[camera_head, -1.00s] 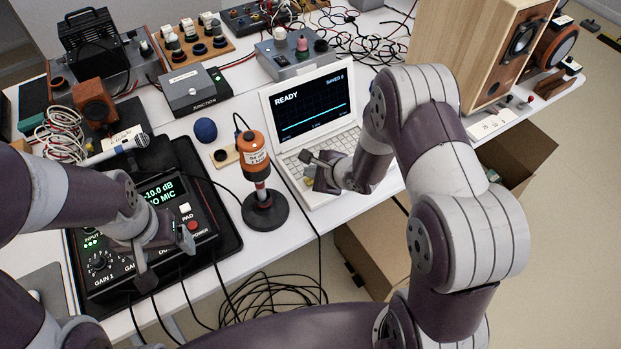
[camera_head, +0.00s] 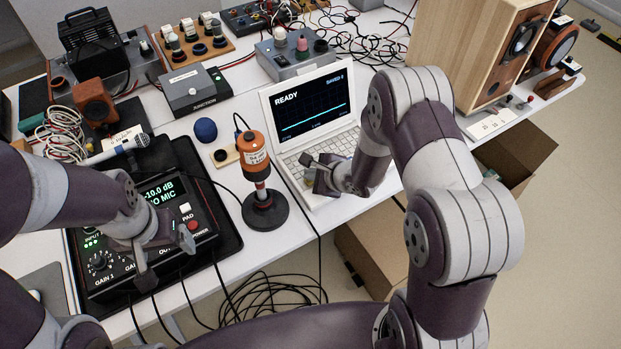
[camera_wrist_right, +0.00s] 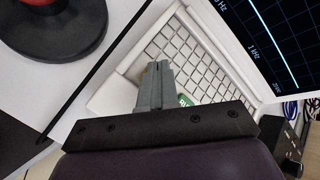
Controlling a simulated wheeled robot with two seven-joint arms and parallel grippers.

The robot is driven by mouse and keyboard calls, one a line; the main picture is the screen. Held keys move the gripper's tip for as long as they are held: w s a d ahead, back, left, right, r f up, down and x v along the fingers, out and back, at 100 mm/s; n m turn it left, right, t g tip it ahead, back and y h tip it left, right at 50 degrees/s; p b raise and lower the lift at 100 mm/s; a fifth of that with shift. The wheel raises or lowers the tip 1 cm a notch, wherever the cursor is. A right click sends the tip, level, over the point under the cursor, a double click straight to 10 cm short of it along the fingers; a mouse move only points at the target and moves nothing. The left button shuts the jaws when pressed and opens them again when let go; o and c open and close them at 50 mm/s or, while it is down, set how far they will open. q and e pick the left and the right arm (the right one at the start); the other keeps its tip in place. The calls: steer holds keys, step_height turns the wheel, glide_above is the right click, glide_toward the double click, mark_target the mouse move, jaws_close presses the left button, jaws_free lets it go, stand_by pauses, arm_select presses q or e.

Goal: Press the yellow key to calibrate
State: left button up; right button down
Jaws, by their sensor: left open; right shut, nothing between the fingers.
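A white laptop (camera_head: 318,205) stands open on the table, its screen (camera_head: 308,102) reading "READY" above a flat blue trace. Its keyboard also shows in the right wrist view (camera_wrist_right: 165,48). My right gripper (camera_head: 312,170) is shut and empty over the keyboard's front left part; in the right wrist view its fingertips (camera_wrist_right: 158,68) are together over the keys. A green key (camera_wrist_right: 186,100) with white lettering shows beside the fingers, partly covered. My left gripper (camera_head: 166,258) is open over the black mixer box.
The black mixer box (camera_head: 98,283) with knobs and a display is at the left. An orange device on a round black stand (camera_head: 265,212) is left of the laptop. A wooden speaker (camera_head: 470,50) stands at the right. Cables hang below the table's front edge.

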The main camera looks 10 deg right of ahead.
mark_target(312, 182)
steer(key=shift+f, duration=0.3)
steer(key=shift+r, duration=0.1)
stand_by(0.4)
steer(key=shift+r+p, duration=0.8)
steer(key=shift+p, duration=0.3)
step_height(312, 182, up, 5)
steer(key=p, duration=0.6)
steer(key=shift+r, duration=0.1)
